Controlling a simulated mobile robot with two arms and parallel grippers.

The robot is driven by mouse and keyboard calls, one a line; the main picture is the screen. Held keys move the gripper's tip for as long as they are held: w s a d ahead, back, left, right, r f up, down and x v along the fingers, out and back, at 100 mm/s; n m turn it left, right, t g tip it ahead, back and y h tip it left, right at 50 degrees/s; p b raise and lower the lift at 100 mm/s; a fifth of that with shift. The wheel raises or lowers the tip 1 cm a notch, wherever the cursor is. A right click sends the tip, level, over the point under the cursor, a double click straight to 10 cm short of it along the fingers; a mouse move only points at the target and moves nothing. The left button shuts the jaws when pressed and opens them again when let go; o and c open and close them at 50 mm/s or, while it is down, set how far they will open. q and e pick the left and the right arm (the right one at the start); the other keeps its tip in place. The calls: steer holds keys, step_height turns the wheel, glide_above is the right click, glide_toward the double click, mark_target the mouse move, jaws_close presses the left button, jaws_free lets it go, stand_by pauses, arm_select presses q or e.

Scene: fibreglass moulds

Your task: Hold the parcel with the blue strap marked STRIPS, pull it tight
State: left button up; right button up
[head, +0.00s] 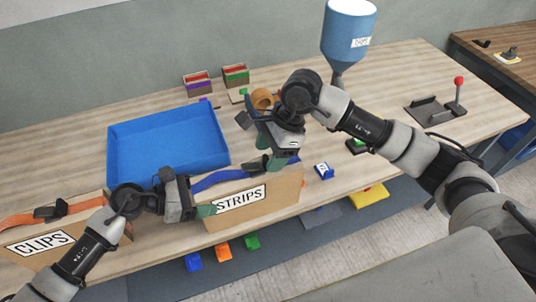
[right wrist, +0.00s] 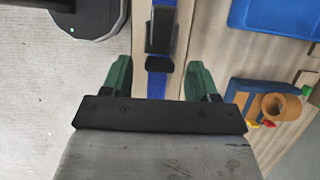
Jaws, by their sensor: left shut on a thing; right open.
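The parcel marked STRIPS (head: 262,207) is a cardboard box at the table's front edge. A blue strap (head: 218,180) with a black buckle (head: 255,168) runs over its top. My left gripper (head: 206,211) is shut on the parcel's left end; the contact is partly hidden. My right gripper (head: 277,160) is over the parcel's top near the buckle. In the right wrist view its green fingers (right wrist: 158,80) are open, one on each side of the blue strap (right wrist: 157,86), with the dark buckle (right wrist: 160,35) just beyond. Whether they touch the strap I cannot tell.
A parcel marked CLIPS (head: 62,238) with an orange strap stands at the left. A blue tray (head: 170,125) lies behind. A blue hopper (head: 348,32) and a red-knobbed lever (head: 459,82) stand farther back.

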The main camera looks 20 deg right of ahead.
steer(key=shift+a+f, duration=0.25)
steer(key=shift+f, duration=0.35)
jaws_close()
steer(key=d, duration=0.4)
steer(key=shift+w+d, duration=0.15)
steer(key=shift+d, duration=0.25)
jaws_free()
steer(key=v, duration=1.2)
steer(key=shift+a+r, duration=0.1)
arm_select(q)
steer(key=o, duration=1.3)
